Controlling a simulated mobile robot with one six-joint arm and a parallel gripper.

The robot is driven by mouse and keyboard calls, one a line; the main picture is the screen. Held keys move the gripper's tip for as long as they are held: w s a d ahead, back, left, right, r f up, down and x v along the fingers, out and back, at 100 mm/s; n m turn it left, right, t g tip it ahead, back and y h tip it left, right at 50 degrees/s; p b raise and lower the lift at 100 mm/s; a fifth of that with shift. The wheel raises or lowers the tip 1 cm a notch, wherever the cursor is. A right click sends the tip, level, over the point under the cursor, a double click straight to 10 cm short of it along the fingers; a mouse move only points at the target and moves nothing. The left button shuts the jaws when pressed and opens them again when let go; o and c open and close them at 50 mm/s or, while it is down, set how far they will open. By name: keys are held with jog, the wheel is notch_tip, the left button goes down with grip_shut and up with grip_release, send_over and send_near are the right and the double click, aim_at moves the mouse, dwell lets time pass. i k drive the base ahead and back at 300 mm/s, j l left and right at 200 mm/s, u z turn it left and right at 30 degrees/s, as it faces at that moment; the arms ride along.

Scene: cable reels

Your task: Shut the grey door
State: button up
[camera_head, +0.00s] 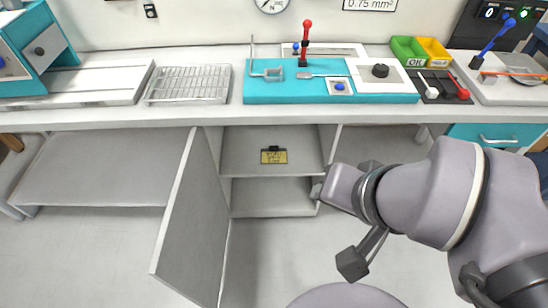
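The grey door (192,225) stands wide open on the left side of a cabinet under the bench. Its hinge edge is at the cabinet's left wall, and its free edge points out toward me and to the left. The open cabinet (270,190) shows a middle shelf and a lower floor. My arm reaches in from the right, in front of the cabinet's right side and well apart from the door. A dark block (352,263) hangs at the arm's lower side; I cannot tell whether it is part of my gripper. The finger opening does not show clearly.
A black item with a yellow label (274,156) is on the cabinet's shelf. A low grey shelf (95,175) lies left of the door. The bench top (200,115) above carries a wire rack (188,84) and a teal fixture board (270,92). Floor before the cabinet is clear.

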aim_at(187, 258)
jog(key=j+z, duration=0.1)
jog(key=j, duration=0.45)
jog(key=j+z, duration=0.1)
jog(key=j, duration=0.4)
jog(key=k+j+z, duration=0.1)
jog(key=j, duration=0.4)
jog(key=k+j+z, duration=0.1)
jog(key=j, duration=0.45)
jog(key=k+j+z, duration=0.1)
jog(key=j, duration=0.4)
